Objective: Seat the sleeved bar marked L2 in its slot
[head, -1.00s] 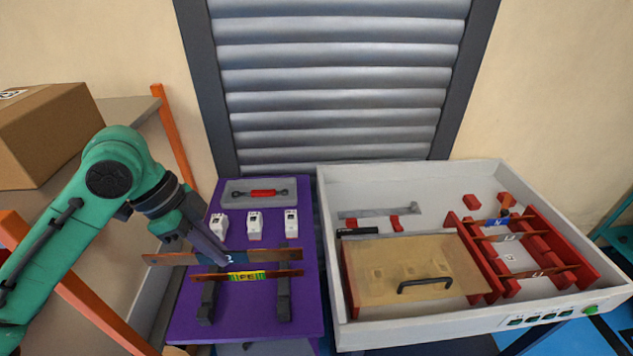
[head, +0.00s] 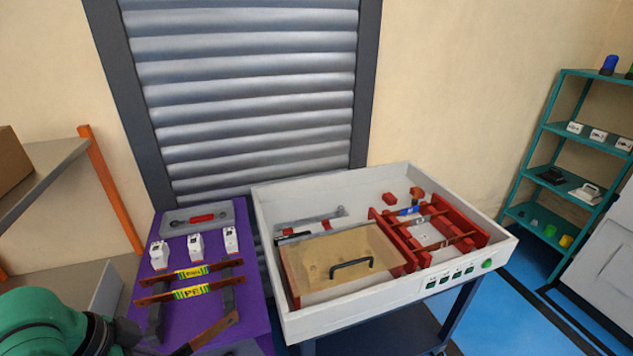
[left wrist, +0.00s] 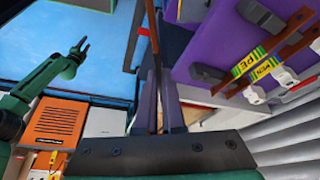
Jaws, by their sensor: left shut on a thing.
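My left gripper (left wrist: 158,78) is shut on a long copper bar (left wrist: 151,30), seen nearly edge-on in the left wrist view. One copper end of this bar (head: 216,334) shows low in the head view, in front of the purple table; its mark is not readable now. The fingers are not clear in the head view. The red slotted holder (head: 398,248) stands in the right part of the white tray, with several bars across it, one sleeved blue (head: 408,211). A gap shows between the front bar and those behind. My right gripper (left wrist: 78,52) looks open and empty.
Two bars with yellow-green sleeves, PEN (head: 193,272) and PE (head: 193,291), rest on dark supports on the purple table (head: 250,300). White devices stand behind them. A tan lidded panel with a handle (head: 352,267) lies left of the holder. The tray (head: 370,312) has raised walls.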

